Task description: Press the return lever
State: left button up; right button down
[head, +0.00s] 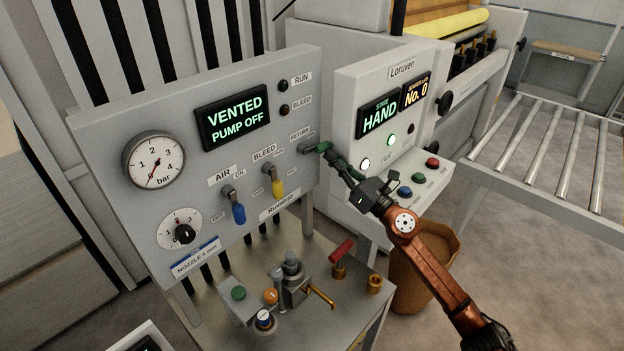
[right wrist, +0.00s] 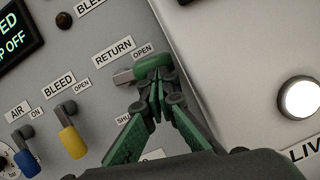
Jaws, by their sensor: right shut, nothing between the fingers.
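The return lever (head: 320,147) sits at the right edge of the grey panel under the RETURN label. In the right wrist view, its green handle (right wrist: 152,66) points right, close to the OPEN label, with its grey pivot at the left. My right gripper (head: 332,156) is shut and empty, with its green fingers at the lever. In the right wrist view, the closed fingertips (right wrist: 156,88) lie just below the green handle and overlap its lower edge; I cannot tell whether they touch it. My left gripper is not in view.
The blue air lever (head: 238,213) and yellow bleed lever (head: 278,188) hang down left of the return lever. The panel display (head: 233,117) reads VENTED PUMP OFF. A second console (head: 345,110) stands close on the right. A bench with valves (head: 225,338) lies below.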

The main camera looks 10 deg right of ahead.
pick_arm(q)
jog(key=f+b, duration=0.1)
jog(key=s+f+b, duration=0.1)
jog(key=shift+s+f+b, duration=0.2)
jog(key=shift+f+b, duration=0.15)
jog(key=shift+b, duration=0.05)
pick_arm(e)
jog(key=f+v, duration=0.3)
jog(key=v, duration=0.9)
jog(key=shift+f, duration=0.1)
